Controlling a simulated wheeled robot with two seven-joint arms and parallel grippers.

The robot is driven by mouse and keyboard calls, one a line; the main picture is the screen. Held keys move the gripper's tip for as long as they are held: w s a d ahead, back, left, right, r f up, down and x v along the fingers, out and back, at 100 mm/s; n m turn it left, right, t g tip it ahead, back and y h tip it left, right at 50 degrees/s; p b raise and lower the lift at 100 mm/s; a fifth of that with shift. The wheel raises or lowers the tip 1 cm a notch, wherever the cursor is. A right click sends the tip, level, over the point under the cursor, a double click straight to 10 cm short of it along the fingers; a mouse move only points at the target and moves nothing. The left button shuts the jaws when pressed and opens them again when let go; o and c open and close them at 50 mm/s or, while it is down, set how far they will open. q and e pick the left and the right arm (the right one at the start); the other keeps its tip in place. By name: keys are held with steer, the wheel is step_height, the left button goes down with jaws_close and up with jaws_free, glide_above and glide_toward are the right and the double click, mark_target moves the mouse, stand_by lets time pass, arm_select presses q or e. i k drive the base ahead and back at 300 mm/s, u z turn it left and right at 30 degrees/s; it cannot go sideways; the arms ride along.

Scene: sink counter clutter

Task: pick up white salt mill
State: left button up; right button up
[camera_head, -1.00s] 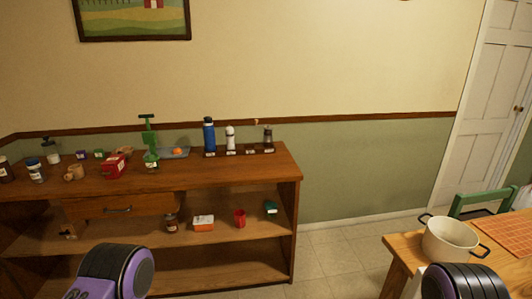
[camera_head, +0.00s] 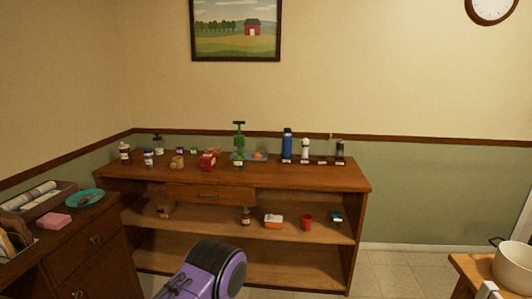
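The white salt mill (camera_head: 305,149) stands upright on the wooden sideboard's top (camera_head: 330,176), towards its right end. A tall blue bottle (camera_head: 287,145) stands just left of it, and a dark-topped mill or shaker (camera_head: 339,152) stands to its right. My purple and black arm link shows at the bottom centre, well in front of and below the mill.
A green pump bottle (camera_head: 239,146), a red box (camera_head: 208,160) and several jars share the sideboard top. A cabinet (camera_head: 98,250) stands at the left. A table with a white pot (camera_head: 511,266) is at the lower right. Tiled floor (camera_head: 395,270) is clear between.

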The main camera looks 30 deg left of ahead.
mark_target(305, 155)
steer(key=u, duration=0.75)
steer(key=i, duration=0.75)
steer(key=u, duration=0.65)
steer(key=i, duration=0.9)
steer(key=z, duration=1.05)
steer(key=i, duration=0.65)
steer(key=z, duration=0.7)
